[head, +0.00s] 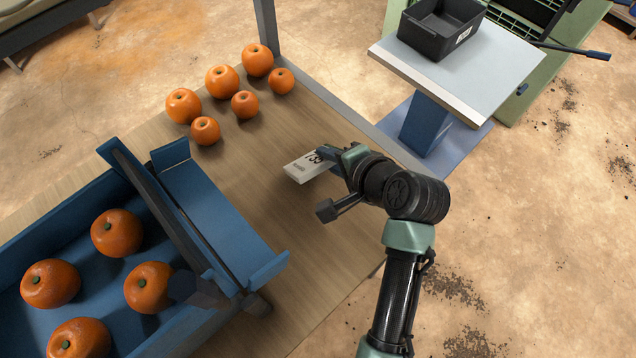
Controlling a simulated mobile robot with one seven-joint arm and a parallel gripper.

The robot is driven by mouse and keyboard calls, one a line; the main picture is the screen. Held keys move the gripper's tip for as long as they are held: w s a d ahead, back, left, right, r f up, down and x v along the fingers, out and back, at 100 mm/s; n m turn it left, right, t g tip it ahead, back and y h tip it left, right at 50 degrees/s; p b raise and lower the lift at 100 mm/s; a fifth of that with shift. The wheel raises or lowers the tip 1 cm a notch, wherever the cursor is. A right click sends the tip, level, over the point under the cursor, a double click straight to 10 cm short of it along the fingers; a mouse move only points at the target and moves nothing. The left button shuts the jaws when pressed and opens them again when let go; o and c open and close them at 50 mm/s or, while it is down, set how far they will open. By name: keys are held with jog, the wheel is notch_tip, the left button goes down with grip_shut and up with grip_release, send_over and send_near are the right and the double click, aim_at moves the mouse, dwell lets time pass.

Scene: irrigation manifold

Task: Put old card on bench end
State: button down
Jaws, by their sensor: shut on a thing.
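A white card (303,170) with dark printed digits is at the fingertips of my gripper (328,154), in the middle of the head view. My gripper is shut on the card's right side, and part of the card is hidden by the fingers. The card is over the wooden bench (262,180); I cannot tell whether it touches the wood.
Several oranges (222,82) sit on the bench at the upper left. A blue tray (180,200) with several oranges stands at the lower left. A black bin (440,30) is on a pale stand (500,70) at the upper right. The bench's front right part is clear.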

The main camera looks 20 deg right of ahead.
jog(key=shift+f, duration=0.7)
jog(key=c, duration=1)
grip_release()
jog(key=p+v, duration=0.6)
jog(key=shift+s+r, duration=0.2)
jog(key=shift+r, duration=0.2)
jog(key=shift+s+d+r+p, duration=0.15)
jog(key=shift+s+r+p, duration=0.1)
jog(key=shift+s+p, duration=0.3)
